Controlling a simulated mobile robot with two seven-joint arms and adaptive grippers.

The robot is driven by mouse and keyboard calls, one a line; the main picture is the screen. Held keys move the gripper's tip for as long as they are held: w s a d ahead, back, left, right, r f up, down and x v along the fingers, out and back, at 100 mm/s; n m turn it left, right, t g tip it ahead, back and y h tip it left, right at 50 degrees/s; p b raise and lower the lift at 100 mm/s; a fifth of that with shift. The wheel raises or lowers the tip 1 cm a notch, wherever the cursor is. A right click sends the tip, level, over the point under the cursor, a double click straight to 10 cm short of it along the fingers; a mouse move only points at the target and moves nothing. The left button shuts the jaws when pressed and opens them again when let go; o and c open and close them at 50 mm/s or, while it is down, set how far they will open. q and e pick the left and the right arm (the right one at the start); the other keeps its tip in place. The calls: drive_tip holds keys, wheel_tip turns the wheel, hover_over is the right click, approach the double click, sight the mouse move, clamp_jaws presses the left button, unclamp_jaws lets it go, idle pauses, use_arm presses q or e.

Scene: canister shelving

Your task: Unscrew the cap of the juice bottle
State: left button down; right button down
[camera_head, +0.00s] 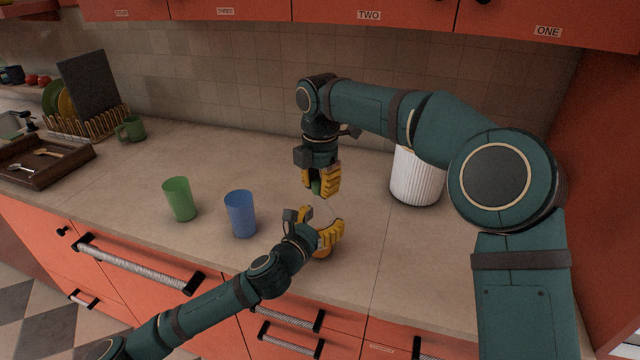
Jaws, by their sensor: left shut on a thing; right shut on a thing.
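The juice bottle (323,253) is mostly hidden; a small orange part shows under the yellow fingers of my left gripper (327,234). That gripper is shut around it, low over the counter near its front edge. My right gripper (321,183) points down, higher in the picture, and is shut on a small green piece that looks like the cap (316,187). Bare counter shows between the two grippers, so the green piece appears apart from the bottle. The bottle's neck is hard to make out.
A blue cup (240,214) and a green cup (179,199) stand left of the grippers. A white ribbed canister (416,180) stands behind my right arm. A green mug (131,129), dish rack (88,124) and cutlery tray (45,160) are farther left. Cabinets hang above.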

drive_tip(key=shift+n, duration=0.7)
drive_tip(key=c, duration=0.8)
unclamp_jaws()
